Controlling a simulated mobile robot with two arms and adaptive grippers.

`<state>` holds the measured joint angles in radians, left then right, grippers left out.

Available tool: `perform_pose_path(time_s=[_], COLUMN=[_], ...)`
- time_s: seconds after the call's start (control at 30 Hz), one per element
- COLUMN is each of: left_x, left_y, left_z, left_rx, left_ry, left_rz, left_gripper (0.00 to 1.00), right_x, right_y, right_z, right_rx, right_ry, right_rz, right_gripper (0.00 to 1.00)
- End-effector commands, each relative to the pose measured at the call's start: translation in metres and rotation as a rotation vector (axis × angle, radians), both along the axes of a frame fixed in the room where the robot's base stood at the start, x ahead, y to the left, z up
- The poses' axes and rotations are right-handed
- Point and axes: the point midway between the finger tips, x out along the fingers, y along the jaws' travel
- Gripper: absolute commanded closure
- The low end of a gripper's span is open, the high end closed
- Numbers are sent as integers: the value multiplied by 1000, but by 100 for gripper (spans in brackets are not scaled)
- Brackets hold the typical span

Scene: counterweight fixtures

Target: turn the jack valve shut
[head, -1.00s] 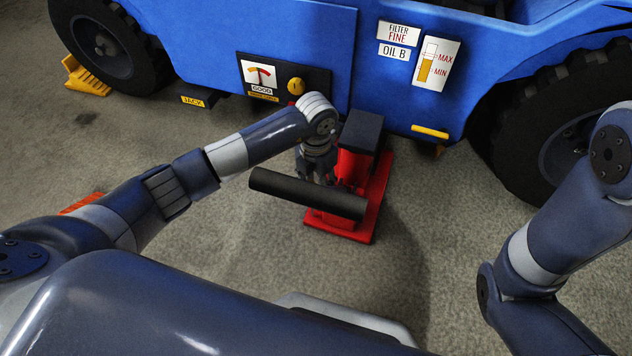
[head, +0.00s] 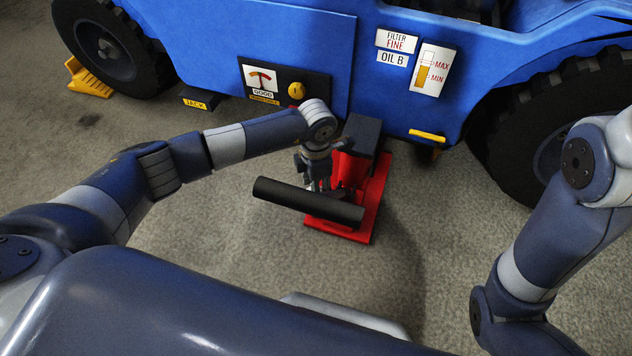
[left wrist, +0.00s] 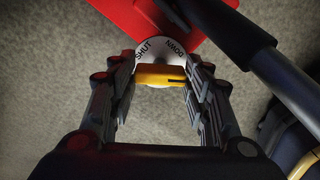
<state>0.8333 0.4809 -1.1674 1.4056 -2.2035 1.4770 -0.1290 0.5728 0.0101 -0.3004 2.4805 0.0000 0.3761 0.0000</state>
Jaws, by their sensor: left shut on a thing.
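A red jack (head: 362,222) with a black top pad (head: 361,134) stands on the floor beside the blue vehicle. A long black pump handle (head: 270,192) sticks out from it to the left. In the left wrist view the jack valve has a pale round dial (left wrist: 150,52), marked SHUT at left and DOWN at right. Its yellow handle (left wrist: 160,75) lies crosswise in that view. My left gripper (head: 318,180) is at the jack, its fingers (left wrist: 163,78) shut on the two ends of the yellow handle. The head view hides the valve behind this gripper. My right gripper is out of view.
The blue vehicle (head: 300,40) stands behind, with a gauge panel (head: 263,82), a JACK label (head: 195,104) and a yellow bar (head: 428,136) low on its side. A yellow wheel chock (head: 88,82) sits by the left wheel. Floor in front is clear.

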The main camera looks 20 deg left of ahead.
Motion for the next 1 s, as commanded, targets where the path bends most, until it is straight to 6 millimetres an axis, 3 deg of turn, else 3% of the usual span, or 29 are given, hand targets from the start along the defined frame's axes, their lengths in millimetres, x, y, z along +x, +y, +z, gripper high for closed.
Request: perform_pose_path(time_s=[0.5,1.0], left_x=[1,1], left_y=[1,0], left_z=[1,0], left_rx=[1,0], left_ry=[-2,-1], left_rz=[-454,-658], left_gripper=[79,79], right_x=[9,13], right_y=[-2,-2], right_z=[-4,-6], right_rx=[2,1], right_ry=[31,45], right_rz=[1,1], right_gripper=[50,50])
